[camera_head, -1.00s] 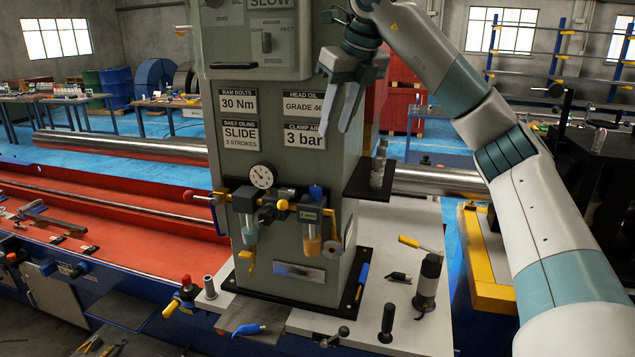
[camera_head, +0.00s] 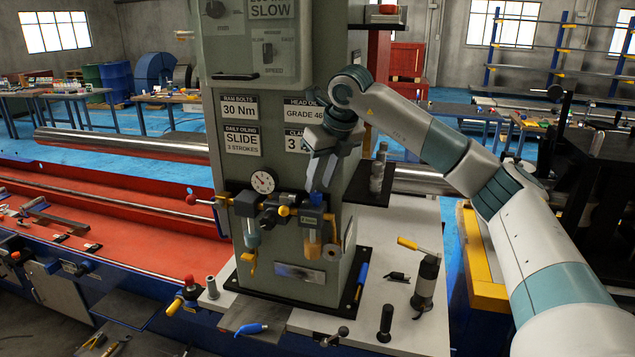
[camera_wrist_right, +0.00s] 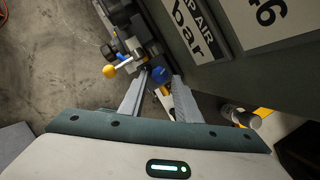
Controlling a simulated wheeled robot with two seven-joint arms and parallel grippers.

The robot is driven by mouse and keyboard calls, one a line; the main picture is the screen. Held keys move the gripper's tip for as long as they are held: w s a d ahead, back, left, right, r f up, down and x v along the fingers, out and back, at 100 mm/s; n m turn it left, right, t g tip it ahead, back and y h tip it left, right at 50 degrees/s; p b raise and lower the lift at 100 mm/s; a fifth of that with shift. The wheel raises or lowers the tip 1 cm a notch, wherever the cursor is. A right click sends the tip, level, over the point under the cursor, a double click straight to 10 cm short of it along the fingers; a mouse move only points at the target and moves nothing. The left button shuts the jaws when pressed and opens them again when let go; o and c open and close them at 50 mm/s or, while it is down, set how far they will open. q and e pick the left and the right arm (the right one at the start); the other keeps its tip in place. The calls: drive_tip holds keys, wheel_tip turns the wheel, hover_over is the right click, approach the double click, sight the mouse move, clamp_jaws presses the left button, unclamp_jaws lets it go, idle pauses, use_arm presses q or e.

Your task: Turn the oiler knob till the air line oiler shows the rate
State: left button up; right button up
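The air line oiler (camera_head: 312,222) hangs on the front of the grey machine column. It has a dark head and an amber bowl (camera_head: 312,245). A blue knob (camera_wrist_right: 160,75) shows in the right wrist view, between the tips of my right gripper's fingers. In the head view the fingers largely hide it. My right gripper (camera_head: 321,188) is open, just above the oiler, fingers pointing down. Contact with the knob cannot be told. A round gauge (camera_head: 262,181) sits to the left, above the filter bowl (camera_head: 251,234). My left gripper is not in view.
A yellow knob (camera_head: 284,211) sits between filter and oiler. A red-tipped lever (camera_head: 192,200) sticks out left. A small shelf (camera_head: 366,186) with a metal part is to the right. Open space lies in front of the column.

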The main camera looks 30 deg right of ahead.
sight(316, 193)
drive_tip(key=shift+p+x, duration=0.4)
drive_tip(key=shift+x, duration=1.25)
drive_tip(key=shift+c, duration=0.2)
clamp_jaws()
drive_tip(key=shift+a+f+m+h+b, duration=0.15)
drive_tip(key=shift+m+h+b, duration=0.25)
drive_tip(key=shift+m+b, duration=0.7)
drive_tip(key=shift+m+h+b, duration=0.3)
drive_tip(key=shift+m+b, duration=0.3)
drive_tip(key=shift+m, duration=0.2)
drive_tip(key=shift+r+m, duration=0.2)
drive_tip(key=shift+m, duration=0.2)
drive_tip(key=shift+o, duration=0.2)
unclamp_jaws()
